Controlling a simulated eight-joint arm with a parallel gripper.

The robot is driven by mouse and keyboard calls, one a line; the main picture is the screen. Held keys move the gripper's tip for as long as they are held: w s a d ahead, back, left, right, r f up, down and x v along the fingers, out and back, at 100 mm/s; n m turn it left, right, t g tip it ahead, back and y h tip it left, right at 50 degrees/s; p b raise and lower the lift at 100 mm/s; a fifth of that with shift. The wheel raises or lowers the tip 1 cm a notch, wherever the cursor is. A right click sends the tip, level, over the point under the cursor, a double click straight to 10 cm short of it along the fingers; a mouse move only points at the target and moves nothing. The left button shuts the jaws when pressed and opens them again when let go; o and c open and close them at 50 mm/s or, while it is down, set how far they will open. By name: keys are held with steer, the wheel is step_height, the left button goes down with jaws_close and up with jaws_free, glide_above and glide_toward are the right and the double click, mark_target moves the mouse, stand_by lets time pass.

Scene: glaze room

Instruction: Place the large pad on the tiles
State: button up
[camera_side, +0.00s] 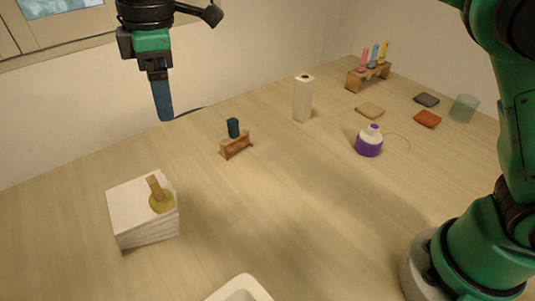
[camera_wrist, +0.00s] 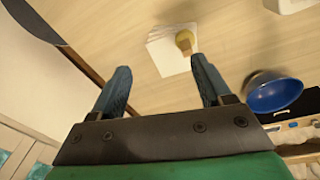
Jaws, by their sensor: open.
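A stack of white tiles (camera_side: 128,208) stands at the left of the table; it also shows in the wrist view (camera_wrist: 165,58). A round yellow pad (camera_side: 161,203) with a wooden handle (camera_side: 154,186) rests on top of the stack, near its right edge. It shows in the wrist view too (camera_wrist: 185,40). I take it for the large pad, but cannot be sure of its name. My gripper (camera_side: 165,116) is raised above the table behind the tiles, pointing down. In the wrist view its blue fingers (camera_wrist: 160,66) are apart with nothing held between them.
A wooden holder (camera_side: 236,147) with a dark teal piece stands mid-table. Beyond are a white box-like column (camera_side: 303,99), a purple-and-white bottle (camera_side: 369,143), several flat pieces and a glass (camera_side: 464,108). A blue bowl (camera_wrist: 272,94) shows in the wrist view.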

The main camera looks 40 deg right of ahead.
steer(key=s+d+m+t, duration=0.35)
steer(key=d+m, duration=0.45)
steer(key=d, duration=0.6)
steer(key=s+d+f+m+t, duration=0.2)
steer(key=s+d+f+m, duration=0.4)
steer(key=s+d+f, duration=0.1)
steer(key=shift+s+d+f+m+h, duration=0.2)
steer(key=shift+s+d+m+h, duration=0.2)
steer(key=shift+d, duration=0.35)
